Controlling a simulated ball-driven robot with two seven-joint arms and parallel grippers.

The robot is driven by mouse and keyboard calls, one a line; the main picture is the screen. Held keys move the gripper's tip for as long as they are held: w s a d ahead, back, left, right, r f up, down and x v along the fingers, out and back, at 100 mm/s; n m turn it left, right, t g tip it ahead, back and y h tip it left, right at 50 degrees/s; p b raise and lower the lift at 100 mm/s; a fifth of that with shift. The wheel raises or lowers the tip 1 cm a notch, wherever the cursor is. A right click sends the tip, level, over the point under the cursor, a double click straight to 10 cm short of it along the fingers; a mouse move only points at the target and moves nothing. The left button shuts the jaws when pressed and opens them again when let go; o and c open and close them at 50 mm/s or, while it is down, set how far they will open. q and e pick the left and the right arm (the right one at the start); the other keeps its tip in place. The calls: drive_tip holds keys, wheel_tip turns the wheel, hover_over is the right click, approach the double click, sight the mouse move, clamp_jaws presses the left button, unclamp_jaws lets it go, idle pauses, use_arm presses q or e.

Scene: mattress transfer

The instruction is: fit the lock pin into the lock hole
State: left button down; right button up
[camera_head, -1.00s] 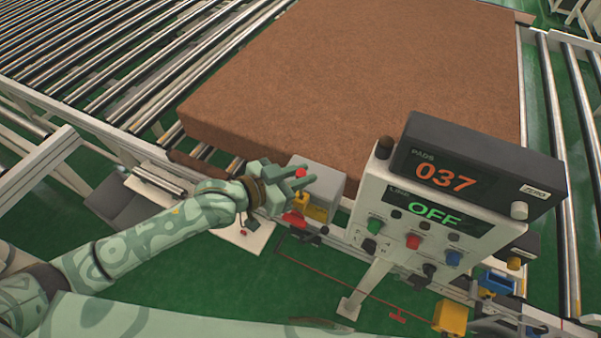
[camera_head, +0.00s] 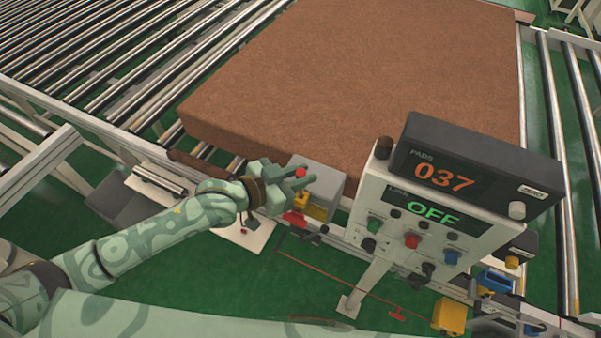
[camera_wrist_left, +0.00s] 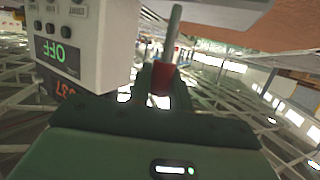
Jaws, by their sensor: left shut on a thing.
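My left gripper (camera_head: 297,178) is shut on the lock pin, beside the grey box at the conveyor's near edge. In the head view the pin's red end (camera_head: 300,173) shows between the fingertips. In the left wrist view the lock pin (camera_wrist_left: 173,40) has a grey metal shaft that sticks out past the fingers, and a red part (camera_wrist_left: 161,80) sits between them. I cannot make out the lock hole in either view. My right gripper is not in view.
The grey box (camera_head: 322,180) has yellow and red parts (camera_head: 297,218) below it. A control panel (camera_head: 420,215) reading OFF, with a 037 display (camera_head: 445,178), stands to the right. A brown mattress (camera_head: 350,80) lies on the rollers behind. Green floor shows in front.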

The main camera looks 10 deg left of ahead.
sight(300, 194)
use_arm(q)
drive_tip(key=shift+f+b, duration=2.05)
drive_tip(key=shift+f, duration=1.05)
drive_tip(key=c, duration=1.2)
unclamp_jaws()
drive_tip(key=b+v, duration=0.1)
drive_tip(key=v, duration=1.5)
drive_tip(key=shift+s+a+r, duration=0.1)
drive_tip(key=shift+a, duration=0.05)
